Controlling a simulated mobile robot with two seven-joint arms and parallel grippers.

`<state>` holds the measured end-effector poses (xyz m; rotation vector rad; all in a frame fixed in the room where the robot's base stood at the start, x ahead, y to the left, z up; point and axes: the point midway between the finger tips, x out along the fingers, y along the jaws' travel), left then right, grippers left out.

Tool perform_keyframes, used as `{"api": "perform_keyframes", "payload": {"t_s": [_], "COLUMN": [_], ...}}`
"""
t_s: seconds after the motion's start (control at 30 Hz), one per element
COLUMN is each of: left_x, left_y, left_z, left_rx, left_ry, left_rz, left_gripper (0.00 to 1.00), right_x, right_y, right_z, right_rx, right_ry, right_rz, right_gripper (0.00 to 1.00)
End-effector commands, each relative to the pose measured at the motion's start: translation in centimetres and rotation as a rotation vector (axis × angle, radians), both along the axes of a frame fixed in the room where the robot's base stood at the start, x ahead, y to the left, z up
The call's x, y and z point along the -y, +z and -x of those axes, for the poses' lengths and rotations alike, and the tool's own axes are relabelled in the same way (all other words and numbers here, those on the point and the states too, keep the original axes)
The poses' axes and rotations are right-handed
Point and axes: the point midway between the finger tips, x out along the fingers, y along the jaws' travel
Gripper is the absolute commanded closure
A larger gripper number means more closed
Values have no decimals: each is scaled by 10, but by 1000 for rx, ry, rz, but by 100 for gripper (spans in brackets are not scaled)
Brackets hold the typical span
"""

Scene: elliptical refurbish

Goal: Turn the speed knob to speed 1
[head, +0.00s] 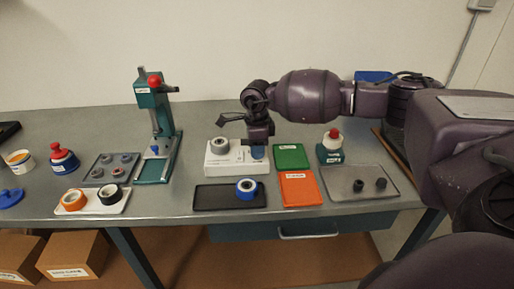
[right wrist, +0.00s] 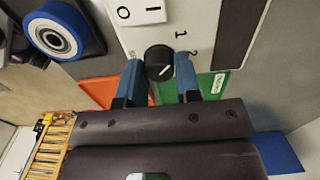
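The black speed knob (right wrist: 159,62) sits on a white machine (right wrist: 207,22) marked with "1", "2" and an O/I switch. Its white pointer line slants toward the upper right, near the numbers; I cannot tell the exact setting. My right gripper (right wrist: 159,75) has its two blue fingers on either side of the knob, close against it with no clear gap. In the head view the white machine (head: 222,168) stands mid-bench, and my right gripper (head: 258,152) is at its right end, hiding the knob. My left gripper is not in view.
Beside the machine lie a green tray (head: 291,148) and an orange tray (head: 300,202). A dark tray (head: 211,197) with a blue-rimmed roll (head: 246,194) is in front. A red-topped teal device (head: 330,154) and a grey tray (head: 343,191) are to the right. A teal press (head: 153,99) stands left.

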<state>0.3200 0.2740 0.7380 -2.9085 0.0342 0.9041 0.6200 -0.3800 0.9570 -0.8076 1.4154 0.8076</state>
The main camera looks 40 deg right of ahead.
Motion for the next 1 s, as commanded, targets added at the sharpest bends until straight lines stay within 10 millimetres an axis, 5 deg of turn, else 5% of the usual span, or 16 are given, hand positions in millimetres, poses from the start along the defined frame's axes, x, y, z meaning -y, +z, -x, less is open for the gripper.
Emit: {"api": "perform_keyframes", "payload": {"t_s": [0.13, 0.53, 1.0], "left_x": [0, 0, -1], "left_y": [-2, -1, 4], "left_z": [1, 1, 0], "left_rx": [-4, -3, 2], "left_ry": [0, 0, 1], "left_rz": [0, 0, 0], "left_gripper": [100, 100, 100], "right_x": [0, 0, 0], "right_y": [1, 9, 87], "right_z": [0, 0, 0], "right_rx": [1, 1, 4], "right_ry": [-1, -1, -1], "right_rz": [1, 1, 1], "right_gripper": [46, 46, 46]}}
